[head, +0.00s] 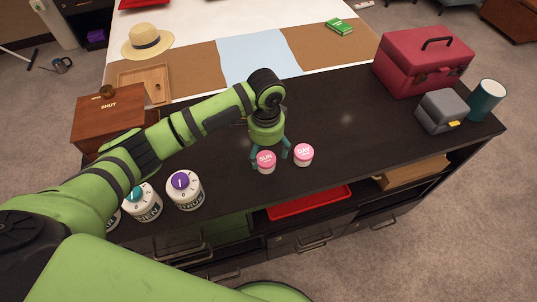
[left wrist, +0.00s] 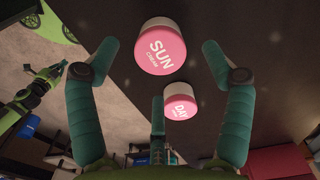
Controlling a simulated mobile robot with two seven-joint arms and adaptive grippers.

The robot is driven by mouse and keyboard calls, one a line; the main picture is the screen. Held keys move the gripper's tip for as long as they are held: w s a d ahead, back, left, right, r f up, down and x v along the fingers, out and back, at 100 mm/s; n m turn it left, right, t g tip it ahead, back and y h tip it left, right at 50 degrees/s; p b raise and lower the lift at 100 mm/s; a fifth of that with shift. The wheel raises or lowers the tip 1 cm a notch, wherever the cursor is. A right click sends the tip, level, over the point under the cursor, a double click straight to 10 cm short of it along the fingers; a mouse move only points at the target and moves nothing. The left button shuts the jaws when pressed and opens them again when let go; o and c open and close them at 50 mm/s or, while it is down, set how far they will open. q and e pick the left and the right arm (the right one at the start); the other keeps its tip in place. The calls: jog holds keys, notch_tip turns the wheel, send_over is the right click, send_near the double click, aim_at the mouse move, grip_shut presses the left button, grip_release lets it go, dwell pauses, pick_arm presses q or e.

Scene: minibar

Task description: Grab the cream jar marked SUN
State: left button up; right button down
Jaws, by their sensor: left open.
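The cream jar marked SUN (head: 265,157) stands on the dark counter near its front edge, with a pink lid and white body. In the left wrist view the SUN jar (left wrist: 160,47) sits between the fingertips of my left gripper, with gaps on both sides. My left gripper (head: 270,156) is open around the jar, its teal fingers apart. A similar jar marked DAY (head: 303,154) stands just right of the SUN jar; it also shows in the left wrist view (left wrist: 186,103).
A red toolbox (head: 422,62), a grey box (head: 441,111) and a teal cup (head: 487,99) stand at the right. The counter's middle is clear.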

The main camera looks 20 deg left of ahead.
aim_at(266, 158)
pick_arm(q)
jog(key=shift+s+a+f, duration=0.1)
jog(key=shift+s+f, duration=0.15)
jog(key=shift+f, duration=0.7)
notch_tip(266, 158, down, 2)
jog(key=shift+w+f+p, duration=0.15)
jog(key=shift+f+p, duration=0.05)
jog(key=shift+p, duration=0.15)
jog(key=shift+w+f, duration=0.1)
jog(key=shift+f, duration=0.2)
jog(key=shift+c, duration=1.3)
jog(key=c, duration=1)
jog(key=shift+r, duration=0.15)
pick_arm(e)
jog(key=s, duration=0.2)
jog(key=shift+s+r, duration=0.3)
jog(key=shift+r, duration=0.05)
